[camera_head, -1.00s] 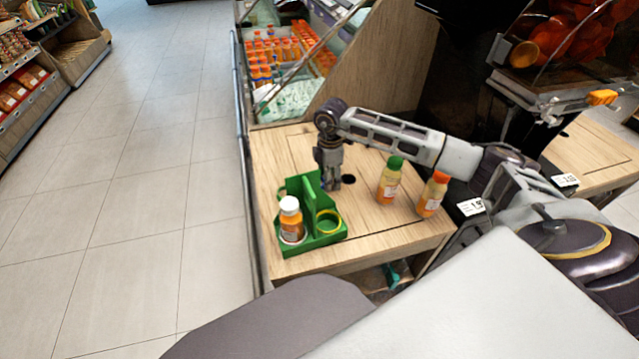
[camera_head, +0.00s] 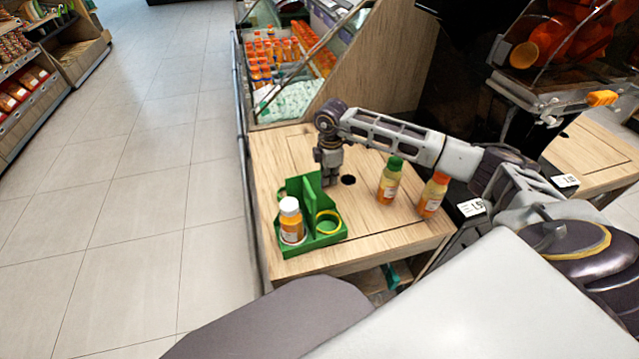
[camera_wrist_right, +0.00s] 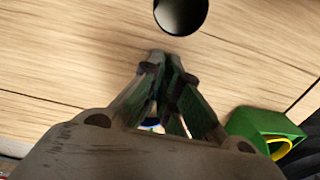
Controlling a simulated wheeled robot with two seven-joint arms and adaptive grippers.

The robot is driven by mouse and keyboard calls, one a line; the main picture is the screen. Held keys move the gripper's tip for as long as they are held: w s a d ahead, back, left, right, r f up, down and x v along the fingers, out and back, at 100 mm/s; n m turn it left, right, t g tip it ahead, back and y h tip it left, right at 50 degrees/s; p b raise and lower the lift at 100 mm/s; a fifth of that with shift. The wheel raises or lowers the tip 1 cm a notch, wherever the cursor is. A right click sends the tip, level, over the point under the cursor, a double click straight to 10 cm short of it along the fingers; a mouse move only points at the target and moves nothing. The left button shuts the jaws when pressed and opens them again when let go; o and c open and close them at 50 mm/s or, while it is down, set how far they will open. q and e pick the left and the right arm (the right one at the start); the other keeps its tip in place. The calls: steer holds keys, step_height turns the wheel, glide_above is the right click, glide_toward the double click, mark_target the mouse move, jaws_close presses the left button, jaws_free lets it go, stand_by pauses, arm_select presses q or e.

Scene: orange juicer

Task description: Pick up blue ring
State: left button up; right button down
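My right gripper (camera_head: 331,184) points down over the wooden counter, behind the green holder (camera_head: 322,241). In the right wrist view its two fingers (camera_wrist_right: 166,62) come together at the tips and look shut. A small blue and white patch (camera_wrist_right: 150,122) shows between the fingers, near their base. It may be part of the blue ring, but most of it is hidden, and I cannot tell whether the fingers touch it. No whole blue ring shows in either view. My left gripper is not in view.
An orange bottle with a white cap (camera_head: 291,221) stands in the holder, beside a yellow ring (camera_head: 327,221). A green-capped bottle (camera_head: 389,181) and an orange-capped bottle (camera_head: 432,194) stand to the right. A dark round hole (camera_head: 348,180) is beside the gripper.

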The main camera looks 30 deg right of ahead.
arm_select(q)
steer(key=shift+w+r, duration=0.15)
arm_select(e)
steer(key=shift+r, duration=0.15)
steer(key=shift+r, duration=0.2)
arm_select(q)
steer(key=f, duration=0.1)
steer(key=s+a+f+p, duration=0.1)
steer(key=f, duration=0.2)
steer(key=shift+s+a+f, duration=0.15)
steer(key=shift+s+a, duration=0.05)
arm_select(e)
step_height(320, 180, up, 9)
steer(key=shift+r, duration=0.15)
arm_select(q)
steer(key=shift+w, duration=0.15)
